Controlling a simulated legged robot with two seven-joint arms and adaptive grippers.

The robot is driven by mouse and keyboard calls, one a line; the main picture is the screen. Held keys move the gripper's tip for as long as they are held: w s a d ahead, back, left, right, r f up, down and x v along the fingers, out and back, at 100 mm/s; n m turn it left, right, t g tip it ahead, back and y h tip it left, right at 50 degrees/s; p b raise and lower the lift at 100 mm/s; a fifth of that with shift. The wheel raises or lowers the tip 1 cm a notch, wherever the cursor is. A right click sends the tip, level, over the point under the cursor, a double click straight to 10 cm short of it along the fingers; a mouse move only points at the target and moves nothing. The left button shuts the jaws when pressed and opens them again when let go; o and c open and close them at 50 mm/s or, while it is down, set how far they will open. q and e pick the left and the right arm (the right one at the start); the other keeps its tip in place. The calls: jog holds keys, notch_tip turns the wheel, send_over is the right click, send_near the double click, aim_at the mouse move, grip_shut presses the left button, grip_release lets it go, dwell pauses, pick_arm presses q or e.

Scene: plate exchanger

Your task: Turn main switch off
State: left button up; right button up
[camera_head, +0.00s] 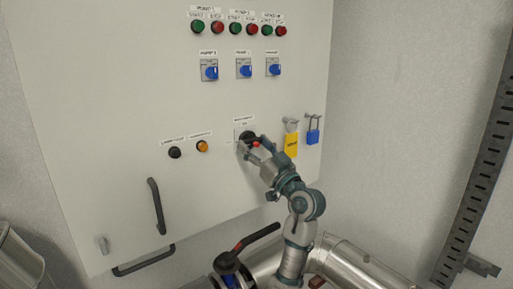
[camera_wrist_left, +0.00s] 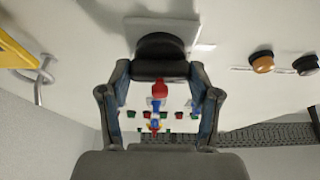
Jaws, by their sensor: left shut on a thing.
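The main switch (camera_head: 249,136) is a black round knob on a pale plate, low in the middle of the white cabinet front. My left gripper (camera_head: 251,146) is at the switch and shut on it, partly covering it. A small red part shows between the fingers. In the left wrist view the black knob of the switch (camera_wrist_left: 160,46) sits just past the fingertips of my left gripper (camera_wrist_left: 160,72), and the red part lies between the fingers. The exact finger contact and the switch's label position are hard to make out. My right gripper is not in view.
A yellow tag (camera_head: 291,145) and a blue padlock (camera_head: 313,137) hang right of the switch. An orange lamp (camera_head: 202,146) and a black knob (camera_head: 175,153) are to its left. Blue rotary switches (camera_head: 244,70) are above. A red-black lever (camera_head: 255,238) and pipes stand below.

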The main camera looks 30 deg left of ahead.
pick_arm(q)
jog(key=shift+w+f, duration=0.1)
jog(key=shift+f, duration=0.2)
jog(key=o, duration=0.9)
jog(key=shift+o, duration=1.2)
jog(key=shift+w+a, duration=0.15)
jog(key=shift+a, duration=0.1)
jog(key=shift+s+d+f, duration=0.1)
jog(key=shift+s+d, duration=0.2)
jog(key=shift+d, duration=0.15)
jog(key=v, duration=1.1)
jog(key=shift+w, duration=0.2)
